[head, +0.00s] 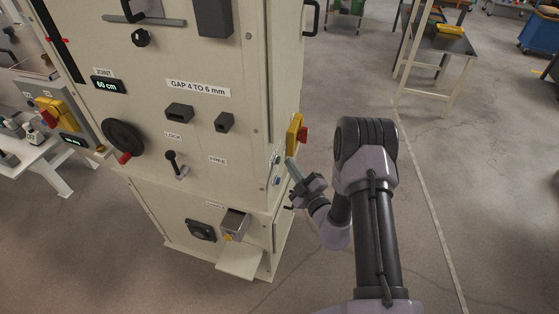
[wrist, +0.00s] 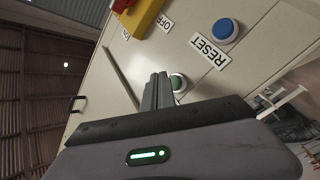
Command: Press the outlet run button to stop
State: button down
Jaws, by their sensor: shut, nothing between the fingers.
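A green button (wrist: 178,82) in a pale ring sits on the cabinet's side panel in the wrist view, partly hidden by my fingers. No label reading outlet run is legible. A blue button (wrist: 227,30) is above and to its right, beside a RESET label (wrist: 209,51). My gripper (wrist: 159,76) is shut and empty, its tips just left of the green button in the picture; I cannot tell if they touch the panel. In the head view my gripper (head: 290,163) is beside the cabinet's right side, below a yellow switch (head: 294,133) with a red knob.
The tall cream cabinet (head: 245,130) fills the left-centre, its front carrying knobs, a lever and a handwheel (head: 123,136). A low ledge (head: 241,262) juts from its base. A bench (head: 440,45) stands at the back right. The floor right of my arm is clear.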

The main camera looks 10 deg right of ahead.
jog(key=shift+a, duration=0.1)
dwell(0.5)
jog(key=shift+w+a, duration=0.25)
jog(key=shift+a, duration=0.05)
jog(key=shift+w+a+p, duration=0.2)
jog(key=shift+a+p, duration=0.15)
jog(key=shift+a, duration=0.05)
dwell(0.6)
jog(key=shift+d, duration=0.1)
jog(key=shift+s+d, duration=0.45)
jog(key=shift+d, duration=0.2)
jog(key=shift+s+d, duration=0.4)
jog(key=shift+d, duration=0.35)
jog(key=shift+s+d, duration=0.45)
jog(key=shift+d, duration=0.25)
jog(key=shift+s+d, duration=0.4)
jog(key=shift+d, duration=0.35)
